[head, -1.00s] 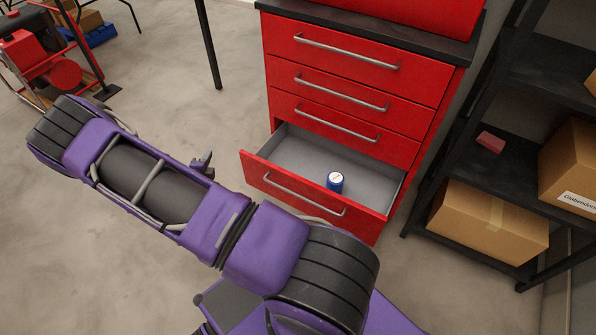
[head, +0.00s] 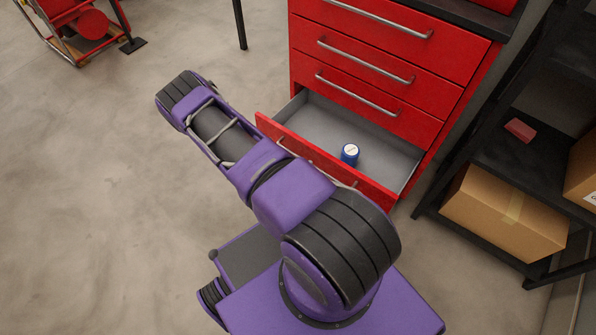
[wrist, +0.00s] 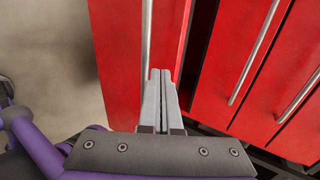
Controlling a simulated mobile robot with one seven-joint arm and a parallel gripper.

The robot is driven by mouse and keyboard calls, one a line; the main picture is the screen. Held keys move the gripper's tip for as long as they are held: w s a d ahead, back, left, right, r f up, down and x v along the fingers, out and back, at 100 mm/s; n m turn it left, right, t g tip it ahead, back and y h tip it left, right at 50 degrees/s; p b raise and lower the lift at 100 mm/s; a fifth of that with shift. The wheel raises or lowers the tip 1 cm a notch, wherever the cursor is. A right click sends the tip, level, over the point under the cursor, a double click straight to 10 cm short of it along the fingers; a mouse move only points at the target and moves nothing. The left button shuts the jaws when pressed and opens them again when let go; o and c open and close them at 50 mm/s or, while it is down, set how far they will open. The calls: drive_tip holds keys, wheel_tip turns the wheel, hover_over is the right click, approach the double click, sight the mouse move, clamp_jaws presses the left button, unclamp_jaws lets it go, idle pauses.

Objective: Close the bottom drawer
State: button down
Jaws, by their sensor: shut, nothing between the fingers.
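The bottom drawer (head: 385,188) of the red cabinet (head: 478,95) stands pulled out in the head view. Its grey inside holds a small blue can (head: 350,154) with a white top. My purple arm covers much of the drawer's front and handle, and my gripper is hidden in that view. In the wrist view my gripper (wrist: 160,73) is shut and empty, its fingertips over a red drawer front (wrist: 120,65), close to its long metal handle (wrist: 147,30). I cannot tell whether the fingertips touch the front.
The upper drawers (head: 380,55) are shut. A black shelf unit (head: 520,165) with a cardboard box (head: 505,210) and a small red block (head: 519,129) stands close at the right.

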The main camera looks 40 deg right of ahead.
sight(320, 154)
drive_tip(key=shift+w+d+f, duration=0.1)
drive_tip(key=shift+w+d, duration=0.1)
drive_tip(key=shift+d, duration=0.55)
drive_tip(key=shift+w+d, duration=0.25)
drive_tip(key=shift+d, duration=0.45)
drive_tip(key=shift+w+d+f, duration=0.1)
drive_tip(key=shift+w+d, duration=0.1)
drive_tip(key=shift+d, duration=0.55)
drive_tip(key=shift+d+r, duration=0.1)
